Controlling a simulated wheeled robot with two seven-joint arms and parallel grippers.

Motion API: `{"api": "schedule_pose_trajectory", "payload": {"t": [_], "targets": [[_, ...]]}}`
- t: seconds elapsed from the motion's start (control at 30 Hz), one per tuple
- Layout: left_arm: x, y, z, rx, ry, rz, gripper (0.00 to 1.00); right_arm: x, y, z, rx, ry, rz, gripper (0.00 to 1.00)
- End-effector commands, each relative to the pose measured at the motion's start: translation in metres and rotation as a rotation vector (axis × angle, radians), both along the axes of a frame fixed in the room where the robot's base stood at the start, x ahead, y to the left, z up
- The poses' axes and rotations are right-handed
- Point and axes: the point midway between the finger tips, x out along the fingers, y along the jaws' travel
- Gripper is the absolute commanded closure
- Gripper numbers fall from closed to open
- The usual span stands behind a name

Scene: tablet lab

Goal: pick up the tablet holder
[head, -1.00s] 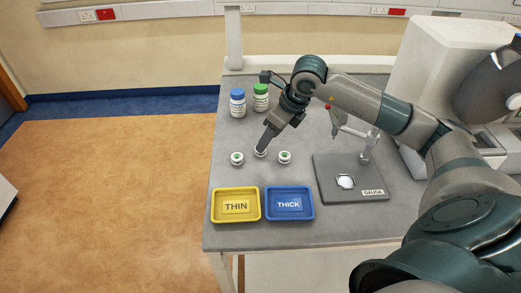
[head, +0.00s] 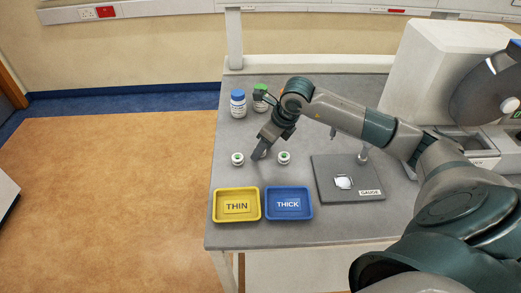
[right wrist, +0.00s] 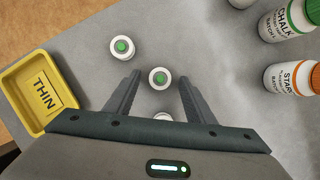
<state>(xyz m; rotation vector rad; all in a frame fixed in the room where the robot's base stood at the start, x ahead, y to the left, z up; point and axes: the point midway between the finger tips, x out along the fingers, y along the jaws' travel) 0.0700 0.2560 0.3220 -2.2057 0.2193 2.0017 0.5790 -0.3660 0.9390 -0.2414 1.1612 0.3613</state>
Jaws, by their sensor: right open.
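Three small white round holders with green centres stand in a row on the grey table. In the head view I see the left one (head: 237,159), the right one (head: 284,158) and a sliver of the middle one (head: 265,154), mostly hidden by my right gripper (head: 257,154). In the right wrist view my right gripper (right wrist: 159,80) is open, its fingers on either side of the middle holder (right wrist: 159,76). I cannot tell whether they touch it. Another holder (right wrist: 122,48) is beyond the left finger, and the third (right wrist: 163,117) is partly hidden by the gripper body. My left gripper is out of view.
A yellow THIN tray (head: 236,219) and a blue THICK tray (head: 289,217) lie at the table's front. A grey gauge plate (head: 330,194) is to their right. A blue-capped bottle (head: 238,104) and other bottles stand behind. A white machine (head: 425,70) is at right.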

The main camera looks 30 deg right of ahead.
Motion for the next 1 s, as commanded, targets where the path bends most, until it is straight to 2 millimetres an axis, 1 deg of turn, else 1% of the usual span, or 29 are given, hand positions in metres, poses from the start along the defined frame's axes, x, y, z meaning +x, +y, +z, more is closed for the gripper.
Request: {"api": "schedule_pose_trajectory", "payload": {"t": [0.07, 0.3, 0.37, 0.4, 0.47, 0.5, 0.83, 1.0], "targets": [[0.0023, -0.0001, -0.0002, -0.001, -0.003, 0.0, 0.69, 0.0, 0.0001, 0.0, 0.0, 0.0, 0.0, 0.51], [0.0004, 0.0002, -0.0005, 0.0, 0.0, -0.001, 0.69, -0.0001, 0.0001, 0.0003, 0.0, 0.0, 0.0, 0.51], [-0.0004, 0.0003, -0.0005, 0.0, 0.001, -0.001, 0.69, -0.0001, 0.0001, 0.0004, 0.0, 0.0, 0.0, 0.65], [-0.0008, 0.0003, -0.0006, 0.001, 0.002, -0.001, 0.69, -0.0001, 0.0001, 0.0004, 0.0, 0.0, 0.0, 0.74], [-0.0016, 0.0003, -0.0007, 0.001, 0.003, -0.002, 0.69, -0.0001, 0.0001, 0.0004, 0.0, 0.0, 0.0, 0.89], [-0.002, 0.0002, -0.0006, 0.001, 0.003, -0.002, 0.69, -0.0001, 0.0001, 0.0004, 0.0, 0.0, 0.0, 0.94], [-0.0036, 0.0004, -0.0015, 0.0, 0.005, -0.003, 0.69, 0.0001, 0.0001, 0.0015, 0.0, -0.001, 0.0, 0.94], [-0.0037, 0.0006, -0.0061, 0.002, 0.006, -0.003, 0.69, 0.0006, 0.0004, 0.0081, 0.002, -0.002, 0.0, 0.94]]}}
